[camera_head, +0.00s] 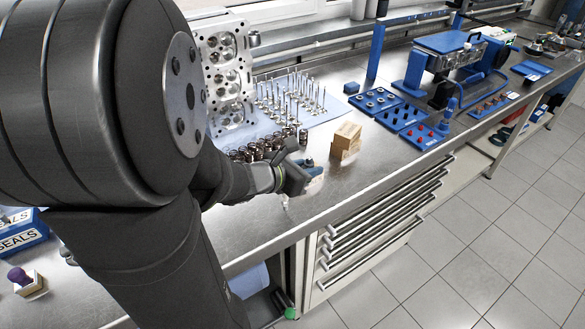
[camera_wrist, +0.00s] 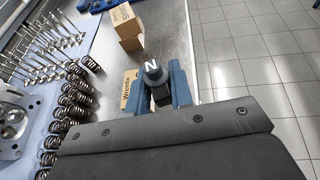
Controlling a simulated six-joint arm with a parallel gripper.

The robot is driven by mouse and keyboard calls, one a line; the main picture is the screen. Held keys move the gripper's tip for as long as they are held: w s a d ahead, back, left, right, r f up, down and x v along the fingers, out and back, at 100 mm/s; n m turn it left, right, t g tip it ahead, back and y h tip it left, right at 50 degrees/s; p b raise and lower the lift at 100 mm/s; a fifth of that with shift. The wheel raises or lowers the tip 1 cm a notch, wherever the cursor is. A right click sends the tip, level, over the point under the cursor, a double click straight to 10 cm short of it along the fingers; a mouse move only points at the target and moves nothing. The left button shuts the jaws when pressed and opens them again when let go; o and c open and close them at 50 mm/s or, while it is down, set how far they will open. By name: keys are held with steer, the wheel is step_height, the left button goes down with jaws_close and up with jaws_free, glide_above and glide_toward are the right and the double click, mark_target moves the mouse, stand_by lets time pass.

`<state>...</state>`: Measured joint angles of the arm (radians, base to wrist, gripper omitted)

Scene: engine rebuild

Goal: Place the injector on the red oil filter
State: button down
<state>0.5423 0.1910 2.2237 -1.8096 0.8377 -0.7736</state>
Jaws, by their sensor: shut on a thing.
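In the head view my gripper (camera_head: 298,176) is over the front part of the steel bench, left of and nearer than a small cardboard box (camera_head: 346,138). That box also shows in the wrist view (camera_wrist: 127,28). I cannot make out a red oil filter in either view.
A second labelled cardboard piece (camera_wrist: 129,92) is beside my gripper. Coil springs (camera_head: 262,150), upright valves (camera_head: 290,98) and a cylinder head (camera_head: 226,75) stand behind. Blue trays (camera_head: 408,116) lie to the right. The bench's front edge is close, with drawers (camera_head: 385,228) below.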

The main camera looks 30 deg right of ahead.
steer(key=shift+s+d+r, duration=0.3)
steer(key=shift+s+r, duration=0.15)
steer(key=shift+s, duration=0.3)
steer(key=shift+s+d+r, duration=0.25)
steer(key=shift+s+r, duration=0.2)
steer(key=shift+s, duration=0.3)
steer(key=shift+w, duration=0.1)
